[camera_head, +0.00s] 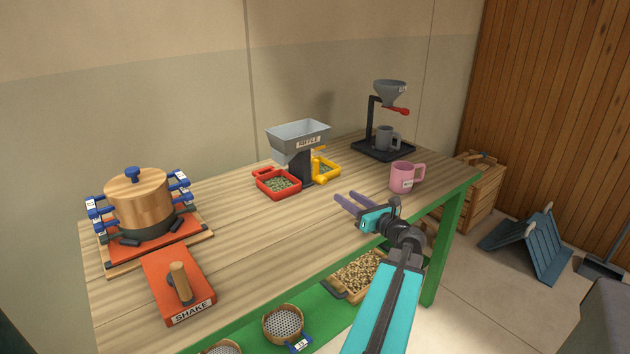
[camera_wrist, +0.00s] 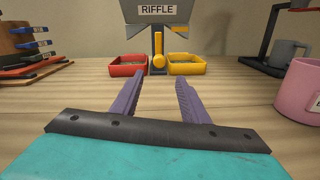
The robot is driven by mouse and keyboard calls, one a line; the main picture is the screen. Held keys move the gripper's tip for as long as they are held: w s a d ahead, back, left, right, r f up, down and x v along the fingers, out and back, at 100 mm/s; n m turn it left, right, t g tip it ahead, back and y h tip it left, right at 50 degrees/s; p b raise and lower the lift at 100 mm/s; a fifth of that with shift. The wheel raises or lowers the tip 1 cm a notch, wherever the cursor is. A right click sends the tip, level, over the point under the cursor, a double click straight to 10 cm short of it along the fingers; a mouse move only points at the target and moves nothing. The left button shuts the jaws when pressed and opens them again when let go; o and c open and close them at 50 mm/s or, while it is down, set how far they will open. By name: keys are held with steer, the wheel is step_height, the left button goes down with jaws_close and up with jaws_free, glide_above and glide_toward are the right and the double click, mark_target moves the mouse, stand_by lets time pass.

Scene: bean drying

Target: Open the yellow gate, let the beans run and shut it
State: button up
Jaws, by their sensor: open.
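The grey hopper labelled RIFFLE (camera_head: 300,136) stands on a dark post on the wooden table; its lower part shows in the wrist view (camera_wrist: 168,13). The yellow gate (camera_wrist: 158,61) is a short upright handle with a round knob, hanging in front of the post below the hopper. A red tray (camera_wrist: 113,70) sits to its left and a yellow tray (camera_wrist: 202,68) to its right. Greenish beans (camera_head: 279,184) lie in the red tray. My gripper (camera_head: 345,197) is open and empty above the table, in front of the riffle, its fingers (camera_wrist: 160,85) pointing at the gate, apart from it.
A pink mug (camera_head: 405,178) stands close to the right of my gripper. A black stand (camera_head: 371,120) with a grey funnel and grey mug is at the back right. A wooden pot (camera_head: 138,203) and an orange SHAKE board (camera_head: 178,287) are at the left. Bare tabletop lies between.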

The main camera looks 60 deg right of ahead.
mark_target(325, 182)
steer(key=shift+w, duration=0.25)
steer(key=shift+p+x, duration=0.75)
steer(key=shift+x, duration=6.05)
steer(key=shift+a, duration=0.15)
jaws_close()
